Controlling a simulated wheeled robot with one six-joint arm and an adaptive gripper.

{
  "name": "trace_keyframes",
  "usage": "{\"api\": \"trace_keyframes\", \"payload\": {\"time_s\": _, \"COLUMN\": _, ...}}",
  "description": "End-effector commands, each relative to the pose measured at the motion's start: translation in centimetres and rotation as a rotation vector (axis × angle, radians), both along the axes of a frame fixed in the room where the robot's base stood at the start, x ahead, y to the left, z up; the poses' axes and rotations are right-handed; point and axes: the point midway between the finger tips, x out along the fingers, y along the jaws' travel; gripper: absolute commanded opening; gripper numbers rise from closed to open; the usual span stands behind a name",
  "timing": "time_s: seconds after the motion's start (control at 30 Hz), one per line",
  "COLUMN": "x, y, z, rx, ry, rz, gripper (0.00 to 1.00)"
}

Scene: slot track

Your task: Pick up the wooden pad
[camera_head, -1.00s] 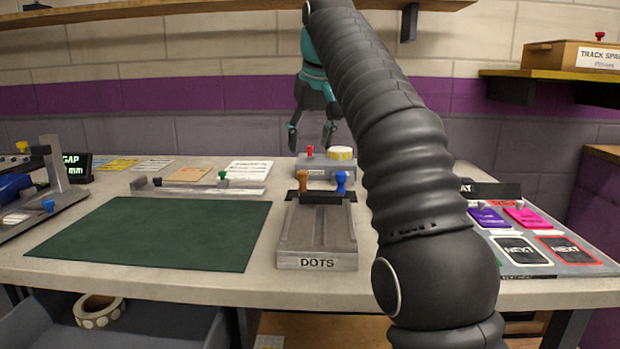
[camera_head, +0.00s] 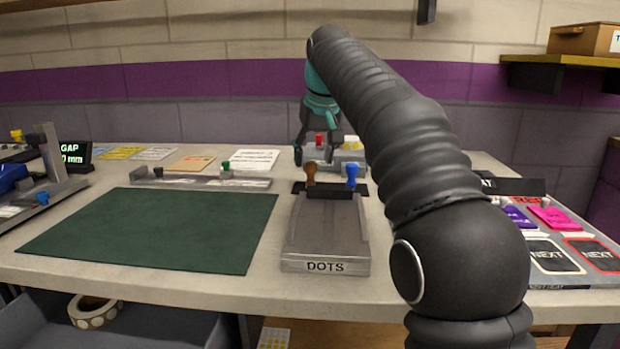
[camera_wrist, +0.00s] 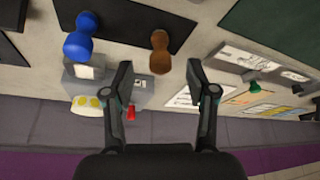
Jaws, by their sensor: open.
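A brown, wood-coloured pad handle (camera_head: 310,173) stands upright on a dark strip at the back of the grey DOTS block (camera_head: 327,240). A blue handle (camera_head: 351,175) stands just to its right. My gripper (camera_head: 318,156) hangs fingers down behind the brown handle, partly hidden by the handles and red knob area. In the wrist view my gripper (camera_wrist: 160,76) has its two fingers spread and nothing between them. There the brown handle (camera_wrist: 160,52) shows just beyond the fingertips, roughly centred between them, and the blue handle (camera_wrist: 82,36) lies to the left. No contact is visible.
A green mat (camera_head: 150,230) lies left of the block. A grey device with a red knob (camera_wrist: 131,112) and a yellow-dotted roll (camera_wrist: 85,105) stands behind the handles. A rail with a green knob (camera_head: 225,168) lies back left. Coloured cards (camera_head: 548,217) lie at right.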

Motion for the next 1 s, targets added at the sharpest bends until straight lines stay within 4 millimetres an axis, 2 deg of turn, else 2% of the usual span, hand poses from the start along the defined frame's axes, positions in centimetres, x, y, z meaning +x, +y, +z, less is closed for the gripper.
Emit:
{"api": "trace_keyframes", "payload": {"time_s": 0.27, "x": 0.5, "y": 0.4, "z": -1.5, "rx": -0.001, "ry": 0.001, "rz": 0.003, "gripper": 0.57}}
{"api": "trace_keyframes", "payload": {"time_s": 0.53, "x": 2.0, "y": 0.9, "z": -4.8, "rx": -0.001, "ry": 0.001, "rz": 0.003, "gripper": 0.57}}
{"api": "trace_keyframes", "payload": {"time_s": 0.8, "x": 2.2, "y": 1.0, "z": -5.2, "rx": 0.000, "ry": -0.001, "rz": 0.003, "gripper": 0.57}}
{"api": "trace_keyframes", "payload": {"time_s": 0.83, "x": 2.2, "y": 1.0, "z": -5.2, "rx": 0.000, "ry": -0.001, "rz": 0.003, "gripper": 0.55}}
{"api": "trace_keyframes", "payload": {"time_s": 1.0, "x": 2.2, "y": 1.0, "z": -5.2, "rx": 0.000, "ry": -0.001, "rz": 0.003, "gripper": 0.12}}
